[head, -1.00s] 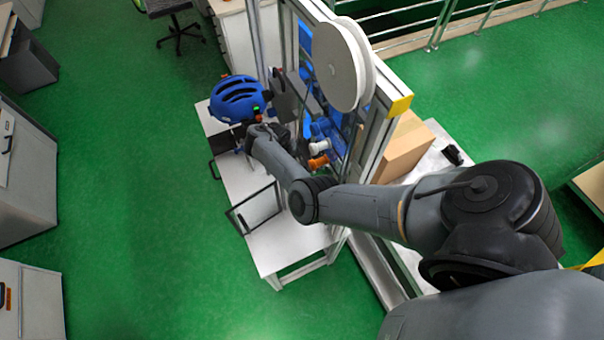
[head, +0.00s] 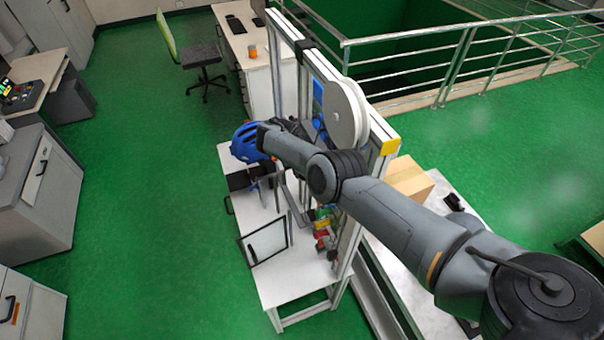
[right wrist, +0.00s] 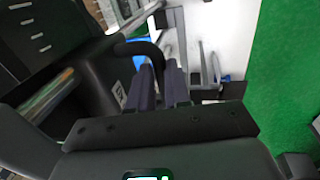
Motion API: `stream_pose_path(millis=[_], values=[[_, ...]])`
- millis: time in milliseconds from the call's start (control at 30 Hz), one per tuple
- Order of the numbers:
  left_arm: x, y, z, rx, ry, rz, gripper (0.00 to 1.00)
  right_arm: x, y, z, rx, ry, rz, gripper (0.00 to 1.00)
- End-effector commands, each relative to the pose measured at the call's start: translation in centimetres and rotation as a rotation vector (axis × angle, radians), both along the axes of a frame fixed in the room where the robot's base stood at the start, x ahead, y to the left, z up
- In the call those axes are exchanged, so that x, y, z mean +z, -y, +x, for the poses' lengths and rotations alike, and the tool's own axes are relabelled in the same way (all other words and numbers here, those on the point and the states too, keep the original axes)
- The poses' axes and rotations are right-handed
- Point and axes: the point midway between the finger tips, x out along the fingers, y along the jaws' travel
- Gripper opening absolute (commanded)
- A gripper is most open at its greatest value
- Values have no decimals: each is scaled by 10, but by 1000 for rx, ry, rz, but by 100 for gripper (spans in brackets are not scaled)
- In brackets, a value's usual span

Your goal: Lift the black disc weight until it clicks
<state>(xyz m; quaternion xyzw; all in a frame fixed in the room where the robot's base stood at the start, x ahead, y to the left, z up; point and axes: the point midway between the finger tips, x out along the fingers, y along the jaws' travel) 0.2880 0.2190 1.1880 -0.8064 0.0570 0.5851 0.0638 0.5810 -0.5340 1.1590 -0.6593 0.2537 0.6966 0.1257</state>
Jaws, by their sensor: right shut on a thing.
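In the right wrist view, my right gripper (right wrist: 160,86) has its two dark fingers close together at a curved black handle (right wrist: 138,47). The handle joins a large black body (right wrist: 92,72) on the left, which I take to be the weight; its full outline is cut off and partly hidden. In the head view, my right arm reaches across the front of the drop tower (head: 352,235). Its wrist end is beside the blue helmet (head: 243,140) and covers part of it. The fingers and most of the weight are hidden there. My left gripper is not in view.
A pale wheel (head: 345,112) is mounted high on the tower frame. A clear framed panel (head: 265,243) stands open on the white table (head: 290,285). Coloured parts (head: 325,225) sit near the tower's right post. A cardboard box (head: 408,178) is behind. Green floor is free to the left.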

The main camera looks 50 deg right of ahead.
Motion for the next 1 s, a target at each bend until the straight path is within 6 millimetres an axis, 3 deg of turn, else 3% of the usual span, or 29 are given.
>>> stream_pose_path(millis=[200, 233, 400, 767, 1000], values=[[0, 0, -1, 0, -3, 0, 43, 2, 0, 1, -6, 3, 1, 0], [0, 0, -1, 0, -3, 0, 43, 2, 0, 1, -6, 3, 1, 19], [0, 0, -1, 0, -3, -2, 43, 2, 0, 1, -3, 3, 0, 42], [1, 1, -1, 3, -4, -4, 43, 5, 0, 1, 1, 4, 0, 42], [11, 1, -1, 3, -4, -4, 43, 35, -6, 5, -1, 6, 1, 42]])
